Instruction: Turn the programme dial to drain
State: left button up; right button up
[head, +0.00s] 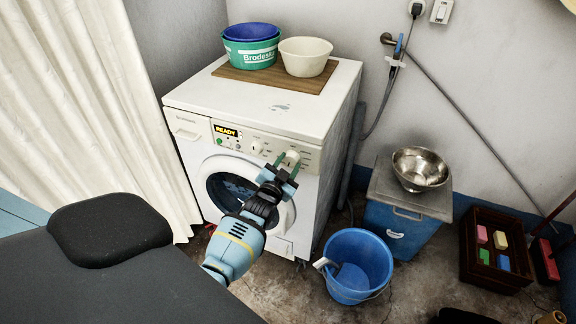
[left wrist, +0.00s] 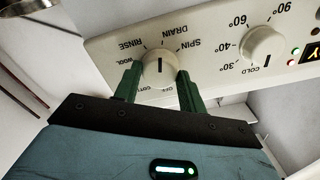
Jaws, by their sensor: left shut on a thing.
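The washing machine (head: 240,170) stands against the wall with its control panel facing me. My left gripper (head: 284,167) reaches up to the programme dial (head: 292,156), the right-hand knob. In the left wrist view, the gripper's green fingers (left wrist: 158,88) are shut on the programme dial (left wrist: 160,66), one on each side. The dial's dark line runs up and down in that picture, its upper end towards the DRAIN label; which end is the pointer I cannot tell. RINSE and SPIN flank DRAIN. Lower labels are partly hidden by the fingers. My right gripper is out of view.
The temperature dial (left wrist: 263,45) is beside the programme dial, its mark towards COLD. The display (head: 227,131) reads READY. Tubs (head: 251,50) stand on the machine. A blue bucket (head: 355,265) and blue bin (head: 400,222) are to the right; a curtain (head: 90,90) hangs left.

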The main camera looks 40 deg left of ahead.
pick_arm(q)
jog(key=shift+m, duration=0.4)
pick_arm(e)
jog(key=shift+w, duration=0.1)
pick_arm(q)
jog(key=o, duration=1)
jog(key=shift+p+v, duration=0.45)
jog(key=shift+v, duration=3.5)
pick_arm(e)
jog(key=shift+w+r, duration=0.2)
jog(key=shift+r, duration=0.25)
